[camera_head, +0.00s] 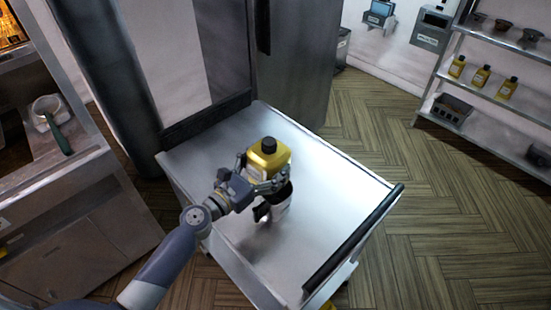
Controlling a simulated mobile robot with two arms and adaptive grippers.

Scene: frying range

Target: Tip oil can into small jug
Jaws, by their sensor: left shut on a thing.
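The oil can (268,155) is yellow with a black cap and a pale label. My left gripper (262,186) is shut on the oil can and holds it close to upright above the metal cart. The jug's inside is hidden. My right gripper is not in view.
The cart top (330,190) is otherwise clear, with a black handle bar (355,238) at its right edge. A counter with a green-handled strainer (52,122) stands at left. A shelf (500,95) at right holds several yellow bottles.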

